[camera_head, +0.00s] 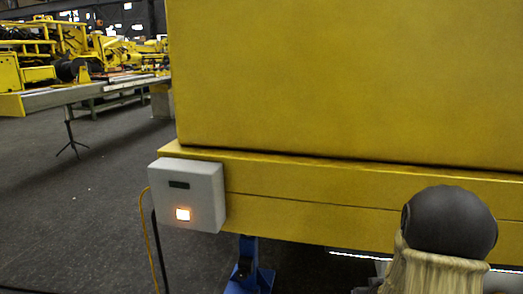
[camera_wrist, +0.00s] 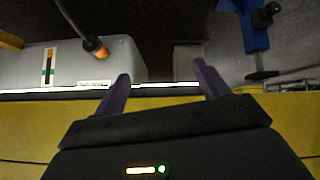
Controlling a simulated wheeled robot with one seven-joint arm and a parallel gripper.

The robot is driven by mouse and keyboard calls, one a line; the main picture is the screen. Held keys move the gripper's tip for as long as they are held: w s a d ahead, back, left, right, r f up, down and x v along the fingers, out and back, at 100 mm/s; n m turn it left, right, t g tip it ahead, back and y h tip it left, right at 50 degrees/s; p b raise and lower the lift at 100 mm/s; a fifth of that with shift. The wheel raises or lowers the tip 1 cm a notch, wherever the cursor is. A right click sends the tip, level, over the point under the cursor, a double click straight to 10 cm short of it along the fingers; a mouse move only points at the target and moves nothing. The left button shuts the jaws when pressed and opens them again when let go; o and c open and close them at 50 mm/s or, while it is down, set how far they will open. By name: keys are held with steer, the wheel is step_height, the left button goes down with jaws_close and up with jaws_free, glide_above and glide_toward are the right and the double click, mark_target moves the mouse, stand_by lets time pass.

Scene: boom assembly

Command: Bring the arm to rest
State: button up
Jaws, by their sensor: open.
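My gripper (camera_wrist: 162,72) shows in the wrist view with its two dark fingers apart. Nothing is held between them. The fingers reach past the edge of a yellow beam (camera_wrist: 285,112) and a thin bright white strip, over a grey surface and dark floor. Whether the fingers touch the beam cannot be told. The gripper itself does not show in the head view.
In the head view a large yellow block (camera_head: 340,75) rests on a yellow base. A grey box (camera_head: 187,195) with a lit orange button is on its corner. A blue stand (camera_head: 249,265) is below.

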steer(key=s+a+r+g+y+p, duration=0.1)
steer(key=s+a+r+g, duration=0.25)
steer(key=s+a, duration=0.5)
steer(key=s+a+r+g+y+p, duration=0.1)
steer(key=s+a+r+g+p, duration=0.15)
steer(key=s+a+r, duration=0.4)
steer(key=w+p+v, duration=0.3)
steer(key=p+v, duration=1.5)
steer(key=w+r+p+v, duration=0.1)
steer(key=w+p+v, duration=0.2)
steer(key=p+v, duration=1.4)
steer(key=shift+r+n+p, duration=0.3)
steer(key=shift+r+p, duration=0.35)
steer(key=shift+p, duration=0.25)
steer(key=shift+a, duration=0.1)
